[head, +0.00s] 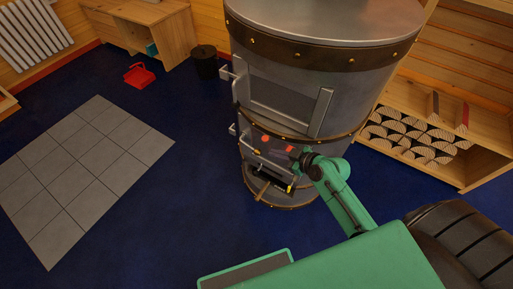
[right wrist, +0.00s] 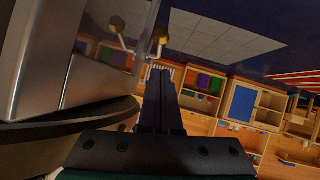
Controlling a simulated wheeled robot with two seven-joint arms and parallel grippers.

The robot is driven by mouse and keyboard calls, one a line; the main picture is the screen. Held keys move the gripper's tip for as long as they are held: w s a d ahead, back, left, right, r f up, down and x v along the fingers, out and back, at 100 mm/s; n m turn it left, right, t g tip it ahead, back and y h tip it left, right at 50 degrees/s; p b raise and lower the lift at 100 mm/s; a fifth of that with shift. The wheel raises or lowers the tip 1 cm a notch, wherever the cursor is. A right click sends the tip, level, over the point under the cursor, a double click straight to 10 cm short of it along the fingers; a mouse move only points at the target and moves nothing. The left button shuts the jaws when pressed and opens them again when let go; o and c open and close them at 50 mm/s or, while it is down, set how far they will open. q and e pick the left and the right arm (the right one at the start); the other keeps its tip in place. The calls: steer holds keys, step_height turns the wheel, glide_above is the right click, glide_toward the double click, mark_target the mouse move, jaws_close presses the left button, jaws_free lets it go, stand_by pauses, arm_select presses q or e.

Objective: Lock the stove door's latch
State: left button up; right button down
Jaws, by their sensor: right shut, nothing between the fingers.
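The stove (head: 300,60) is a grey metal cylinder with dark riveted bands. Its upper door (head: 278,95) has a long vertical handle (head: 321,112) on the right and looks closed. A lower front section shows small red patches and a brass-tipped lever (head: 262,190). My right gripper (head: 284,153) is at the front of this lower section, its fingers partly hard to make out. In the right wrist view its dark fingers (right wrist: 162,92) are together and empty, close to brass-knobbed metal fittings (right wrist: 160,36). I cannot tell whether they touch, or which fitting is the latch. My left gripper is out of view.
A grey tiled patch (head: 85,170) lies on the blue floor at left. A red dustpan (head: 139,75), a black bin (head: 204,62) and a wooden desk (head: 170,30) stand behind. A wooden log rack (head: 480,160) is close on the right. Floor left of the stove is free.

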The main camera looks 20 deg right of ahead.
mark_target(250, 146)
steer(key=b+x, duration=0.1)
steer(key=x, duration=0.9)
steer(key=shift+a, duration=0.1)
steer(key=shift+b, duration=0.3)
